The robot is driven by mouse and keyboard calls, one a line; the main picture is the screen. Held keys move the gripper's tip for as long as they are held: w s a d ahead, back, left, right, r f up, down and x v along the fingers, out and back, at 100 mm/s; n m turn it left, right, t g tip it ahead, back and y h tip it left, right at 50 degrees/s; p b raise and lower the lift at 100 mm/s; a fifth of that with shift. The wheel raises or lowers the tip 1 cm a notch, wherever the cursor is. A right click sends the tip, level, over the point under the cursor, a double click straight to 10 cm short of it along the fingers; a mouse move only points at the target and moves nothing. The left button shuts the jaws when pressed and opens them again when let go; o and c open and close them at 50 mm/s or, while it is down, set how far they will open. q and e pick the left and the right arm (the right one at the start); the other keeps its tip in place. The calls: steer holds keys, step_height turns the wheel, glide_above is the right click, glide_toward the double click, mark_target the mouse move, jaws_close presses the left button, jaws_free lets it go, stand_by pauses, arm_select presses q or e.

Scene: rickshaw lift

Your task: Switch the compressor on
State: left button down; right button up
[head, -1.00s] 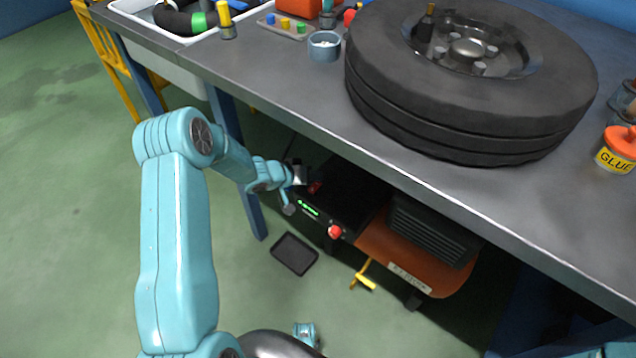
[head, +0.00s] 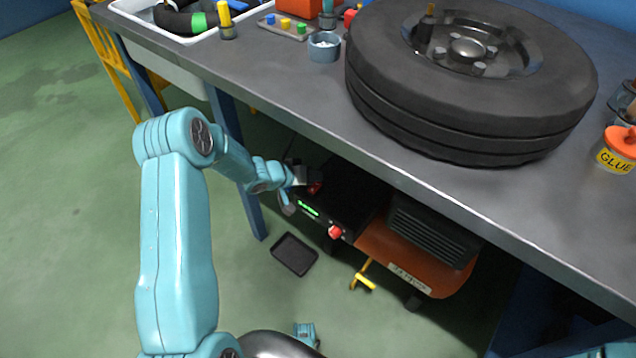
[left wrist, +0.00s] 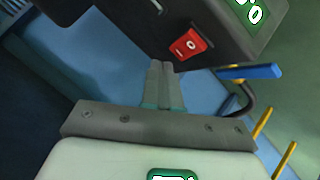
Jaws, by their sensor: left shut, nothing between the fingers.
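The compressor (head: 430,230) stands under the workbench, with an orange body and a dark ribbed block. Its black control box (head: 347,196) has a lit green display (head: 309,208) and a red knob (head: 335,231). A red rocker switch (left wrist: 188,44) with white marks sits on the box face in the left wrist view. In the head view it shows as a red patch (head: 316,187) beside my gripper. My left gripper (head: 308,176) is shut and empty. In the left wrist view its fingertips (left wrist: 161,66) are just below the switch; contact cannot be told. My right gripper is out of view.
A large tyre (head: 470,80) lies on top. A dark tray (head: 294,254) lies on the floor.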

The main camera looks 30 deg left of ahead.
mark_target(312, 188)
arm_select(q)
steer(key=shift+f, duration=0.1)
stand_by(0.5)
steer(key=shift+w+f, duration=0.1)
steer(key=shift+f, duration=0.2)
steer(key=shift+f, duration=0.4)
stand_by(0.5)
steer(key=shift+r, duration=0.15)
steer(key=shift+r+p, duration=0.7)
steer(key=shift+p, duration=0.05)
steer(key=r+p, duration=0.3)
steer(key=s+r+p, duration=0.1)
steer(key=r+p, duration=0.1)
stand_by(0.3)
steer(key=shift+w+f, duration=0.1)
